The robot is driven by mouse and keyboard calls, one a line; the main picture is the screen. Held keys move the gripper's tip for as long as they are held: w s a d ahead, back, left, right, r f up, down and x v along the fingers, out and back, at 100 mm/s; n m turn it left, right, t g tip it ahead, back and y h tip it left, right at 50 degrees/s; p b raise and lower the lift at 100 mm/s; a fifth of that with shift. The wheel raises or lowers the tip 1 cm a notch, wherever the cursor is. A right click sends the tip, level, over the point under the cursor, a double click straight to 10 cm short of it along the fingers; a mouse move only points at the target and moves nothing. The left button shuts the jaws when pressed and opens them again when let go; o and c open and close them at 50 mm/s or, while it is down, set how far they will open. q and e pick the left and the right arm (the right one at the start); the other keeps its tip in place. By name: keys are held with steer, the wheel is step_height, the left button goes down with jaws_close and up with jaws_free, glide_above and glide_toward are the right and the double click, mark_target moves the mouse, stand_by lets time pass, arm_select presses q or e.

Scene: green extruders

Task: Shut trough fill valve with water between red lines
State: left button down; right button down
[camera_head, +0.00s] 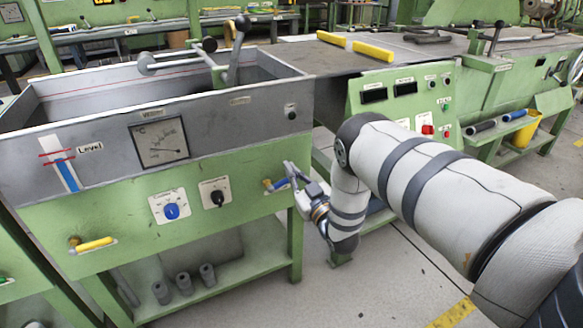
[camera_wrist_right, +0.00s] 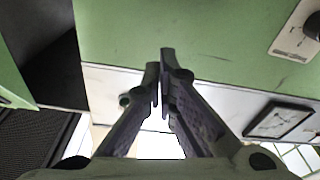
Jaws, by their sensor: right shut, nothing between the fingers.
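The grey trough (camera_head: 210,108) stands on a green frame in the head view. Its level gauge (camera_head: 64,163) is a white strip with two red lines. The blue column's top appears to lie between those lines. A blue-handled valve (camera_head: 275,185) sits at the right of the green front panel, its handle roughly level. A yellow-handled valve (camera_head: 93,245) sits at lower left, also roughly level. My right gripper (camera_head: 288,170) is shut and empty, close beside the blue handle; contact cannot be told. It also shows shut in the wrist view (camera_wrist_right: 160,75). My left gripper is out of view.
A dial (camera_head: 160,141), a blue knob (camera_head: 171,211) and a black knob (camera_head: 217,197) are on the front. Grey cylinders (camera_head: 184,286) stand on the shelf below. A control box (camera_head: 404,95) with a red button is right of the trough.

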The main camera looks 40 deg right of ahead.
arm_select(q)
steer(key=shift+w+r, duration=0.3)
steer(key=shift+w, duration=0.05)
arm_select(e)
steer(key=v, duration=0.6)
steer(key=shift+s+f, duration=0.2)
